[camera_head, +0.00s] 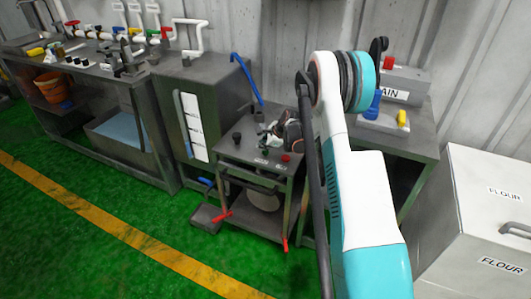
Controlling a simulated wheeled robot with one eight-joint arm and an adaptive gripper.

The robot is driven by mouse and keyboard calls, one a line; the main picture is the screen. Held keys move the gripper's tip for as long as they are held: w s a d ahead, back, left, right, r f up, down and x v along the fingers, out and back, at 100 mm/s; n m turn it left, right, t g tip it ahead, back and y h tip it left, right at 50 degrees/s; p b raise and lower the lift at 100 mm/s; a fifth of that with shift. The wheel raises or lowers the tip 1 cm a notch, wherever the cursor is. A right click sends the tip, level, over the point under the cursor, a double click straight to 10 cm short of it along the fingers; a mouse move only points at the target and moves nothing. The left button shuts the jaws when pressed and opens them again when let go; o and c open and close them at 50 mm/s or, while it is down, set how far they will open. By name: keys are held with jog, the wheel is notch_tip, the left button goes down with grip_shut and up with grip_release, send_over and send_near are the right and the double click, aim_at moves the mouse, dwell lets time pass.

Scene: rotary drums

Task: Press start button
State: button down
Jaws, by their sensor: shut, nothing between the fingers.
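A small dark metal stand (236,152) is in the middle of the head view. Its top carries dark knobs (237,138), a red button (286,158) and small labels too small to read. I cannot tell which control is the start button. My white and teal arm reaches in from the lower right. My dark gripper (270,130) is over the stand's top, partly hidden among dark parts, and holds nothing. The red button is just below and to the right of it. I cannot tell whether the gripper touches any control.
A long bench (95,70) with valves is further left. A table with a red button and yellow handle (403,118) is behind my arm. A flour bin (480,215) is at right. Green floor (60,240) is clear.

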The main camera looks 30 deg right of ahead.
aim_at(264, 152)
jog(key=shift+f+b, duration=0.45)
jog(key=shift+f, duration=0.15)
dwell(0.7)
jog(key=shift+r, duration=0.15)
jog(key=shift+r+p, duration=0.4)
jog(key=shift+r, duration=0.45)
jog(key=shift+r+p, duration=1.2)
jog(key=shift+r, duration=1.35)
